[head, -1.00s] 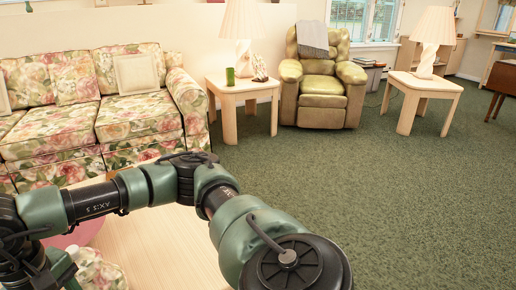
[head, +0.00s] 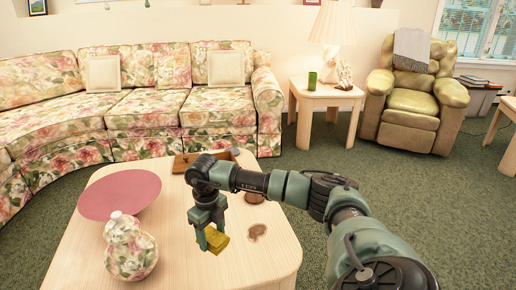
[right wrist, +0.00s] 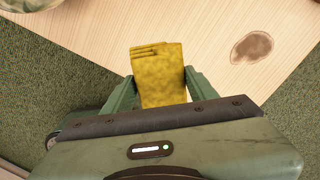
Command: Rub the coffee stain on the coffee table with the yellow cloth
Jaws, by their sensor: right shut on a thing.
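The coffee table (head: 185,262) has a pale wood top. A brown coffee stain (head: 257,231) with a darker rim lies on its right part; it also shows in the right wrist view (right wrist: 252,47). My right gripper (head: 209,238) is over the table, left of the stain. It is shut on the folded yellow cloth (head: 217,242), which shows between the fingers in the right wrist view (right wrist: 159,76). The cloth is apart from the stain. I cannot tell whether it touches the tabletop. My left gripper is not in view.
A pink round dish (head: 119,193) and a floral vase (head: 130,250) stand left of the gripper. A wooden tray (head: 183,163) lies at the back of the table, and a small brown round item (head: 254,198) lies behind the stain. A floral sofa (head: 150,110) stands beyond.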

